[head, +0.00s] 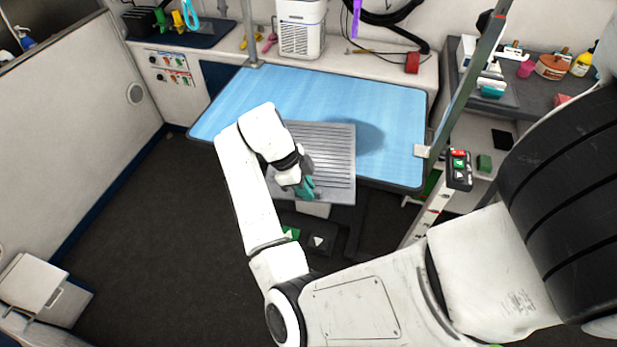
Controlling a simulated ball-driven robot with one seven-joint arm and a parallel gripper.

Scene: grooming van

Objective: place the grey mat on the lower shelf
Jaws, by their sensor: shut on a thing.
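The grey mat (335,150) is a ribbed rectangle. It hangs over the front part of the blue table, and its near edge reaches past the table's front edge. A dark shadow on the table to its right suggests it is raised above the surface. My gripper (307,188) is shut on the mat's near edge, with teal fingertips showing; the wrist covers part of the mat's left side. A low white shelf (475,130) shows at the right, under the dark counter, partly hidden by the post and my arm.
The blue table (400,105) has a leaning metal post (468,75) at its right, with a button remote (458,168) near its lower end. A black item (502,139) and a green block (484,162) lie at the low shelf. Bottles crowd the dark counter (535,92).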

